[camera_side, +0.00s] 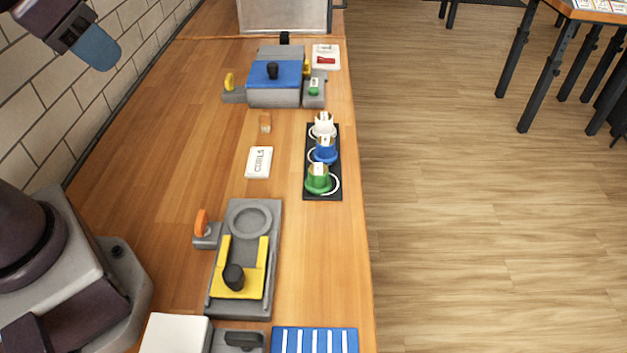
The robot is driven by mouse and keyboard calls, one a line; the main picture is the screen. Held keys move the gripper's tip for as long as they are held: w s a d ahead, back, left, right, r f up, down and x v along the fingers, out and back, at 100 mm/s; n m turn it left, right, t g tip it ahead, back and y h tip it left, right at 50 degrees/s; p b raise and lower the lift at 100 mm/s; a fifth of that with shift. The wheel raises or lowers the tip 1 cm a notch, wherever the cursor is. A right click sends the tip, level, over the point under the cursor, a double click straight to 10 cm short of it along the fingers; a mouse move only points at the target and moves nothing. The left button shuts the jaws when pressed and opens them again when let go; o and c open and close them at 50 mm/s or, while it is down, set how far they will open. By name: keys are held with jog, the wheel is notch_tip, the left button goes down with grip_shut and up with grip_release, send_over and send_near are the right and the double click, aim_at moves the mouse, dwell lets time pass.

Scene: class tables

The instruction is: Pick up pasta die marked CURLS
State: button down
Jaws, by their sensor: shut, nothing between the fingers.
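A white card (259,162) with the word CURLS on it lies flat on the wooden table. To its right, a black tray (333,194) holds three round cup-like pieces in a row: white (324,130), blue (325,154) and green (318,184). Each has a small label too small to read and a pale ring beside it, so I cannot tell which is marked CURLS. My gripper (97,50) is at the top left, only partly in view, shut and empty, well above and away from the card and tray.
A grey machine with a blue top (275,75) stands behind. A grey fixture with a yellow slide (241,285) and black knob stands in front. A blue striped rack (314,341) is at the front. The table's left middle is clear.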

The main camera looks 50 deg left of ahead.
dwell(0.4)
jog(key=c, duration=0.5)
grip_release()
jog(key=m+g, duration=0.6)
jog(key=m, duration=0.6)
send_over(319, 169)
notch_tip(319, 169, down, 20)
jog(key=f, duration=0.7)
jog(key=shift+s+a+f, duration=0.2)
jog(key=shift+s+a, duration=0.05)
jog(key=shift+s, duration=0.1)
jog(key=shift+w+d+f, duration=0.1)
jog(key=shift+w+f, duration=0.1)
jog(key=shift+f, duration=1.1)
jog(key=shift+w+d+f, duration=0.1)
jog(key=shift+w+f, duration=0.05)
jog(key=shift+f, duration=1.15)
